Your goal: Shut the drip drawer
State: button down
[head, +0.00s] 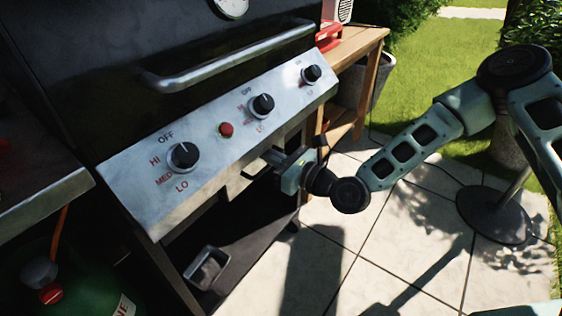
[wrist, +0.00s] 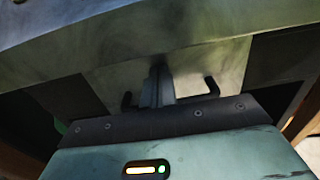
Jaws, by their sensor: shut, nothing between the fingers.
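The drip drawer sits under the grill's sloped control panel. In the wrist view its pale metal front (wrist: 205,65) fills the middle, with a dark handle (wrist: 212,87) whose two ends show on either side of my fingers. In the head view only a small part of the drawer (head: 238,183) shows below the panel. My gripper (head: 268,160) is shut and empty, level with the drawer and pointing at its front. In the wrist view its fingertips (wrist: 159,75) are at or very near the front. I cannot tell whether they touch, or how far the drawer stands out.
The control panel (head: 215,110) with its knobs overhangs my gripper. A metal pan (head: 207,268) is on the grill's lower shelf. A green gas bottle (head: 85,290) stands at lower left, and a wooden side table (head: 355,45) at the back. Open paving (head: 400,240) lies right.

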jog(key=shift+w+a, duration=0.1)
jog(key=shift+a, duration=0.1)
jog(key=x, duration=0.3)
jog(key=shift+w+r, duration=0.15)
dwell(0.3)
